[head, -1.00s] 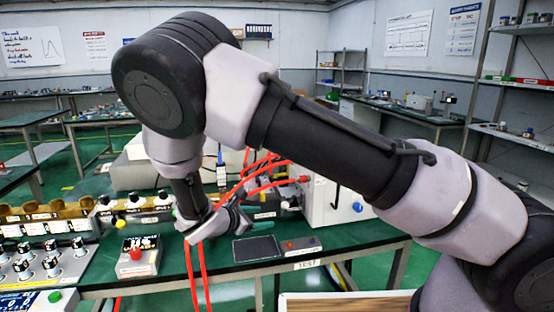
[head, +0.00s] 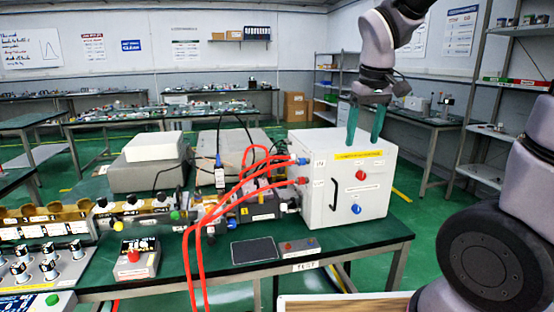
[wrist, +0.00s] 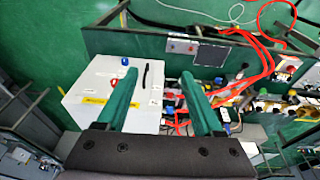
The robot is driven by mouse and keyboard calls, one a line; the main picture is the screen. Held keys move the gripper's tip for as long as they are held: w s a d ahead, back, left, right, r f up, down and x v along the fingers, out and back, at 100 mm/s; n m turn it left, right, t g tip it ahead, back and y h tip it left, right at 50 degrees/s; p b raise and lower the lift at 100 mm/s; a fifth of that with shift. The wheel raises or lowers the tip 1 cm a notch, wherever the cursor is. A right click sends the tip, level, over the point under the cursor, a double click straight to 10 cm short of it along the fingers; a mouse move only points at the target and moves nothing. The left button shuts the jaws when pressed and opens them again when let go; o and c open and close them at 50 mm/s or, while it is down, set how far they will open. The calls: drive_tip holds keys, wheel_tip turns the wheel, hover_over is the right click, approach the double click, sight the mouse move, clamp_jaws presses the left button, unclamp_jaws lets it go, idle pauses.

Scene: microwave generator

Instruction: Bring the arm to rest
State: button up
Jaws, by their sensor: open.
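My gripper (head: 364,124) hangs at the upper right in the head view, with its two green fingers pointing down. The fingers are apart with nothing between them. They appear over or behind the top of a white box (head: 325,205) with red and blue knobs; the exact gap to it is unclear. In the wrist view my gripper (wrist: 162,95) is also open and empty, with the white box (wrist: 85,85) beyond the left finger. My arm is raised along the right side of the head view, and part of it is cut off by the frame.
A green table (head: 385,231) carries the white box, red cables (head: 190,250), a red-button box (head: 138,262), a dark flat pad (head: 255,251) and a knob panel (head: 40,262). Shelves (head: 500,80) stand at the right. The air above the table's left and middle is clear.

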drive_tip(key=s+d+r+m+t+y, duration=0.1)
drive_tip(key=s+d+r+m+t, duration=0.3)
drive_tip(key=s+r+m, duration=0.3)
drive_tip(key=s+r, duration=0.1)
drive_tip(key=s, duration=0.1)
drive_tip(key=shift+s+d+r+t+y, duration=0.2)
drive_tip(key=shift+s+r+t+y, duration=0.1)
drive_tip(key=shift+y, duration=0.1)
drive_tip(key=shift+w, duration=0.1)
idle(0.7)
